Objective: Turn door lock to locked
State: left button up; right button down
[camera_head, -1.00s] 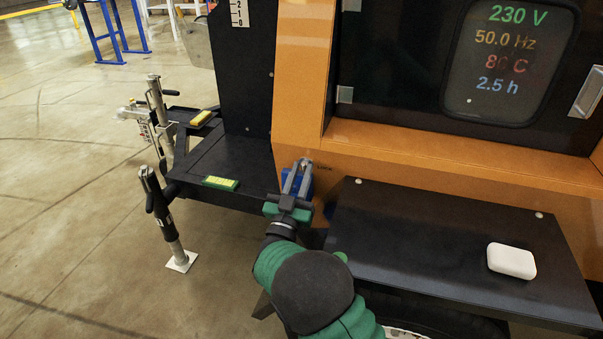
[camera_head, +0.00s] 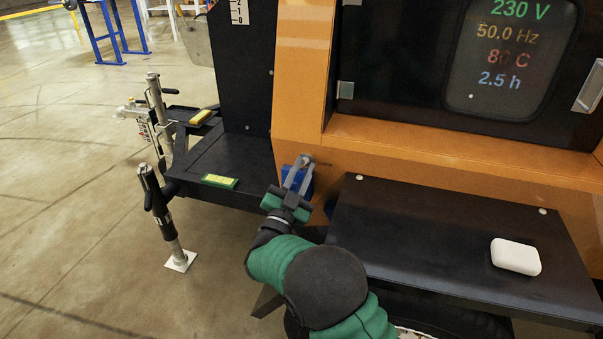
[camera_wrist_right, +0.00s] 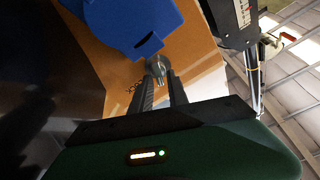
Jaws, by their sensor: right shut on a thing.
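The door lock (camera_wrist_right: 157,67) is a small metal piece on the orange panel of the light tower, with dark lettering beside it. In the head view the lock (camera_head: 308,159) sits at the tips of my right gripper (camera_head: 303,168). In the right wrist view both fingers of my right gripper (camera_wrist_right: 160,82) reach up to the lock and are shut on it. The fingertips hide part of the lock, and I cannot read its exact turn position. My left gripper is not in view.
A black fender (camera_head: 440,240) with a white box (camera_head: 516,257) lies to the right. A black platform (camera_head: 225,160) and jack stand (camera_head: 163,215) stand left.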

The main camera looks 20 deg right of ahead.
jog(key=m+b, duration=0.1)
jog(key=m, duration=0.1)
jog(key=m+g+b, duration=0.1)
jog(key=m, duration=0.2)
jog(key=m+b, duration=0.1)
jog(key=m, duration=0.1)
jog(key=shift+d+f+g+h, duration=0.1)
jog(key=shift+f+g+h, duration=0.2)
jog(key=shift+f+g, duration=0.1)
jog(key=m+b, duration=0.2)
jog(key=m, duration=0.2)
jog(key=shift+m+g, duration=0.3)
jog(key=shift+m, duration=0.1)
jog(key=shift+m+b, duration=0.7)
jog(key=shift+m, duration=0.4)
jog(key=shift+r, duration=0.1)
jog(key=c, duration=1.6)
grip_release()
jog(key=shift+o, duration=0.4)
jog(key=shift+w, duration=0.15)
